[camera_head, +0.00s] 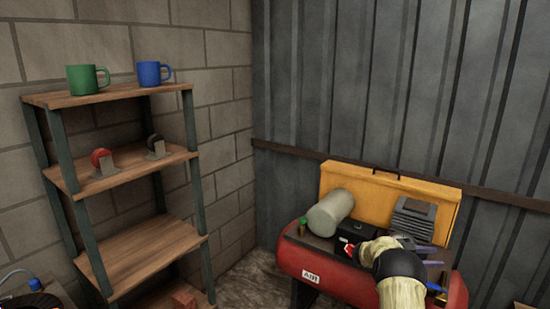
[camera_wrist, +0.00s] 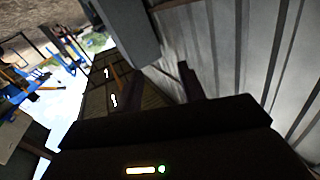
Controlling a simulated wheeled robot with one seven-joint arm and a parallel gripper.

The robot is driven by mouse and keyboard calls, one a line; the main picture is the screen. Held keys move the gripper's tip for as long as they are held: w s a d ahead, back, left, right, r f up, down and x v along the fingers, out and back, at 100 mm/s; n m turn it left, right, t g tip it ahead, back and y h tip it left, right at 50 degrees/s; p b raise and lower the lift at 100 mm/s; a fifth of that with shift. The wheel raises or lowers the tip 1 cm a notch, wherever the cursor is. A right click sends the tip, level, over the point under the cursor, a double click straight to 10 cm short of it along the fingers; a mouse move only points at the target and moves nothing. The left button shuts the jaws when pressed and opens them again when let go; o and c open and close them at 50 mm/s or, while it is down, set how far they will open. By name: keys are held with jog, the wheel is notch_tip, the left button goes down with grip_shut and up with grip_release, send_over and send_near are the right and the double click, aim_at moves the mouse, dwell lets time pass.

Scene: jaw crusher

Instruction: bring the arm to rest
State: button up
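My gripper (camera_wrist: 165,125) shows in the wrist view as a dark body across the lower part, with a small lit strip and green light at the bottom. In the head view a cream and black rounded form, which may be part of my arm, stands in front of the red compressor (camera_head: 455,292) at the lower right.
A shelf unit (camera_head: 150,247) at the left holds a green mug (camera_head: 80,80), a blue mug (camera_head: 148,73) and two casters. A grey cylinder (camera_head: 330,211) and a dark box lie on the compressor. A yellow case (camera_head: 360,185) stands behind, near the corrugated wall (camera_head: 390,90).

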jog(key=w+a+r+n+t+y+b, duration=0.25)
jog(key=w+a+r+n+t, duration=0.25)
jog(key=w+a+n+t, duration=0.55)
jog(key=s+a+f+n+t+y+b, duration=0.1)
jog(key=s+a+n+t+y, duration=0.2)
jog(key=a, duration=0.4)
jog(key=s+a+f+n+t+y+b, duration=0.1)
jog(key=a+t+y, duration=0.1)
jog(key=a+y, duration=0.4)
jog(key=s+a+f+n+g+y+b, duration=0.1)
jog(key=s+a+f+n+g+y, duration=0.15)
jog(key=s+a, duration=0.4)
jog(key=s+a+f+n+g+y+b, duration=0.1)
jog(key=s+a+f+n+y, duration=0.15)
jog(key=s+a, duration=0.4)
jog(key=s+a+f+n+g+y+b, duration=0.1)
jog(key=s+f+g, duration=0.2)
jog(key=s, duration=0.8)
jog(key=s+f+n+g+b, duration=0.1)
jog(key=s+f+g, duration=0.2)
jog(key=s, duration=0.8)
jog(key=w+p+v, duration=0.2)
jog(key=p+v, duration=0.8)
jog(key=p, duration=0.1)
jog(key=w+r+p+v, duration=0.1)
jog(key=w+p+v, duration=0.1)
jog(key=p+v, duration=0.9)
jog(key=shift+w, duration=0.55)
